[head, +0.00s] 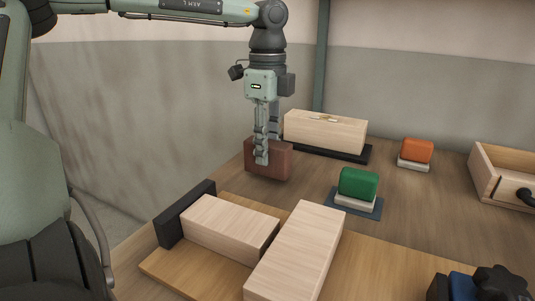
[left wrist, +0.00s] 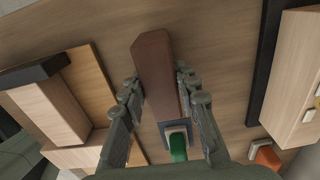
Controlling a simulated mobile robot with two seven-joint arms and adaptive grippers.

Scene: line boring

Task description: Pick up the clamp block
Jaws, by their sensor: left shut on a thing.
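The clamp block, a reddish-brown block (head: 280,166), is at the far left part of the workbench. My left gripper (head: 262,157) comes down on it from above and is shut on it, with a finger on the near face. In the left wrist view the clamp block (left wrist: 157,65) lies lengthwise between the two fingers of the left gripper (left wrist: 159,88). I cannot tell whether its underside touches the bench. My right gripper is not in view.
Two pale wooden blocks (head: 230,225) (head: 297,250) lie in front on a board with a dark stop (head: 185,214). Behind are a pale block (head: 325,131) on a dark strip, a green-topped block (head: 358,183), an orange-topped block (head: 417,150) and a wooden box (head: 485,173). A black knob (head: 500,284) is at front right.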

